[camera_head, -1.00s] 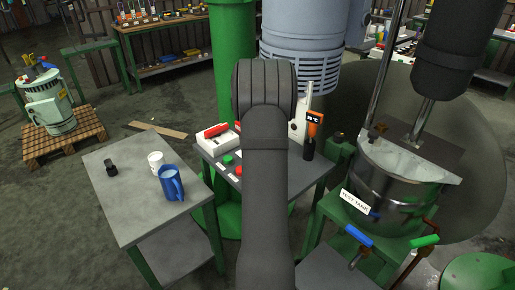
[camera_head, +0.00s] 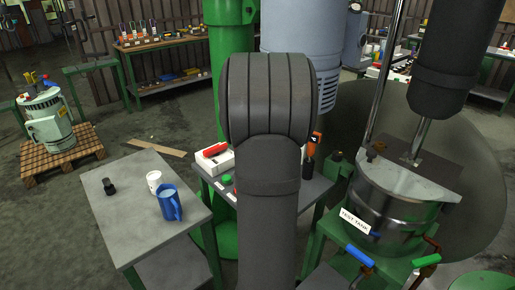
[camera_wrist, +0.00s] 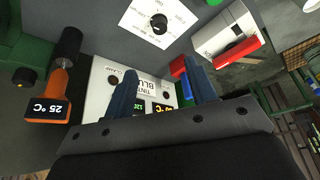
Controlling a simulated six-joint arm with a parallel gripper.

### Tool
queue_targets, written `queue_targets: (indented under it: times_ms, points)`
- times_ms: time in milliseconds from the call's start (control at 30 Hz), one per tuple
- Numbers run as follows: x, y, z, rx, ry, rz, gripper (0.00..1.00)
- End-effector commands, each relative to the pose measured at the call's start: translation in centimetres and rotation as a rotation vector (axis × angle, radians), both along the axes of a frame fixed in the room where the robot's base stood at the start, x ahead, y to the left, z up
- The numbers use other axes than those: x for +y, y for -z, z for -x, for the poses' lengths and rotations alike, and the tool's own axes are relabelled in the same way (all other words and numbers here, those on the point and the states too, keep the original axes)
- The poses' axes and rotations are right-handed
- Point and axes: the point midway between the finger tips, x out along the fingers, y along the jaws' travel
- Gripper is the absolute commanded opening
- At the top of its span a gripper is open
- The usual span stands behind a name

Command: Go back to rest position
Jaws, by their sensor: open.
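My gripper (camera_wrist: 163,68) shows in the wrist view with its two blue-grey fingers apart and nothing seen between them. Behind the fingers is a white panel (camera_wrist: 98,85) with small displays and a partly covered label. In the head view my own dark arm stands in the middle and hides the gripper. An orange thermometer reading 25 °C (camera_wrist: 48,103) is to the left of the fingers in the wrist view. It is partly covered by my arm in the head view (camera_head: 313,142).
A grey table (camera_head: 135,215) at left holds a blue jug (camera_head: 169,207), a white cup (camera_head: 153,182) and a small black object (camera_head: 109,187). A red-topped white box (camera_head: 214,158) sits left of my arm. The metal test tank (camera_head: 390,207) stands at right.

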Motion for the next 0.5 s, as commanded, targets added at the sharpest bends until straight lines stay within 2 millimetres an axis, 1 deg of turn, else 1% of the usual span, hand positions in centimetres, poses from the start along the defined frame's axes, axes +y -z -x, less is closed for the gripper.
queue_targets:
  times_ms: [367,500]
  points:
    - [-0.02,-0.18,0.07,0.000,0.000,0.000,0.51]
    - [0.03,0.54,-0.20,0.002,0.000,0.000,0.51]
